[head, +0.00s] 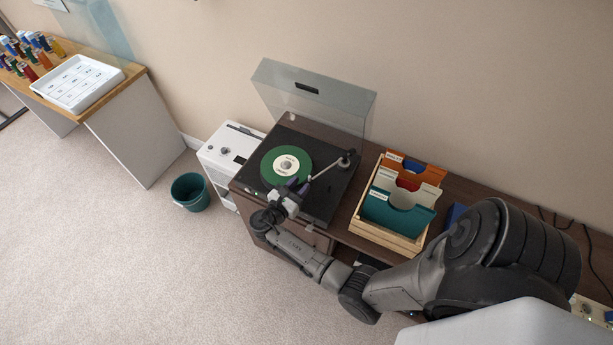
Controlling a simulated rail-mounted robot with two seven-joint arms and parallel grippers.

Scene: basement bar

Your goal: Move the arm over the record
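A green record (270,168) with a pale label lies on the black turntable (322,205), whose clear lid (315,95) stands open. The thin silver tonearm (328,170) runs from its pivot at the right rear of the deck toward the record's front right edge. My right gripper (298,185) is low over the front of the deck, its fingertips at or close to the tonearm's free end. The gripper's body hides part of that spot, and I cannot tell whether the fingers hold the tonearm. My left gripper is out of view.
A wooden crate (386,238) of record sleeves stands right of the turntable on the brown cabinet. A white cabinet (222,158) and a teal bin (190,192) are to the left. A table with bottles and a white tray (118,75) stands far left.

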